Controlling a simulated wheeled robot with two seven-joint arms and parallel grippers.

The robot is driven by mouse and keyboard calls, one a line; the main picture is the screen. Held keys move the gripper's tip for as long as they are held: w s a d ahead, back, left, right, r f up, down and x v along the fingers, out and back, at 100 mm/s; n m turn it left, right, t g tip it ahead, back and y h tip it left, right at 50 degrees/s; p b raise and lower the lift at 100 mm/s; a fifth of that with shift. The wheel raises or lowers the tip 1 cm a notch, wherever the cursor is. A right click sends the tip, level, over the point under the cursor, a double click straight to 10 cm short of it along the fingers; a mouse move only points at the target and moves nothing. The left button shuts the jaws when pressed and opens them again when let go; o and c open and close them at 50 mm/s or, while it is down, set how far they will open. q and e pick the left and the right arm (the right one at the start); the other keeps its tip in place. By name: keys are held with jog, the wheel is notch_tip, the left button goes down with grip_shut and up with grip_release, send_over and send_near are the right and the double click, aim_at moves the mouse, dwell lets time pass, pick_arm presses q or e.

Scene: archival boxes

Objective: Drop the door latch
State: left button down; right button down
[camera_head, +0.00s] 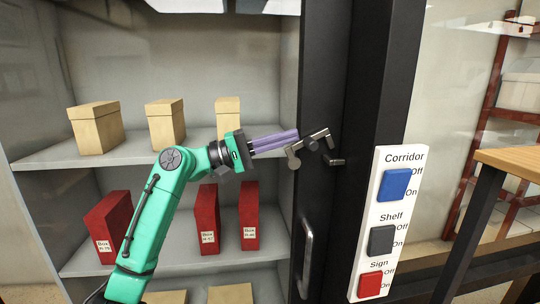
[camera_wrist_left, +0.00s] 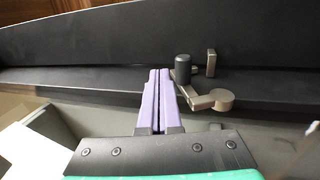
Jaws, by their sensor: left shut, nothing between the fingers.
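The metal door latch (camera_head: 293,160) is on the black cabinet door frame (camera_head: 325,80). In the left wrist view the latch shows a round end (camera_wrist_left: 222,99), a short arm and a dark knob (camera_wrist_left: 183,68). A small upright metal piece (camera_wrist_left: 211,62) stands beside the knob; a small dark catch (camera_head: 336,161) shows in the head view. My left gripper (camera_head: 297,135) has purple fingers, shut and empty, with tips right beside the latch. In the left wrist view the fingertips (camera_wrist_left: 159,72) are just left of the knob; I cannot tell whether they touch. My right gripper is out of view.
A door handle (camera_head: 305,258) is below the latch. Shelves hold tan boxes (camera_head: 165,125) and red boxes (camera_head: 207,220) behind my left arm. A white switch panel (camera_head: 384,215) is right of the frame, and a wooden table (camera_head: 508,158) stands farther right.

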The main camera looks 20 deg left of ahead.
aim_at(313, 140)
pick_arm(q)
jog(key=x, duration=0.4)
jog(key=shift+d+f+p, duration=0.1)
jog(key=shift+f+p, duration=0.05)
jog(key=shift+p, duration=0.2)
jog(key=shift+w+d+p, duration=0.35)
jog(key=shift+d+p, duration=0.25)
jog(key=shift+p, duration=0.05)
jog(key=shift+w+d+f+y+p, duration=0.15)
jog(key=shift+d+y+p, duration=0.15)
jog(key=shift+w+d+f+g+y, duration=0.1)
jog(key=shift+f+g+y, duration=0.1)
jog(key=shift+g+y, duration=0.2)
jog(key=shift+p, duration=0.3)
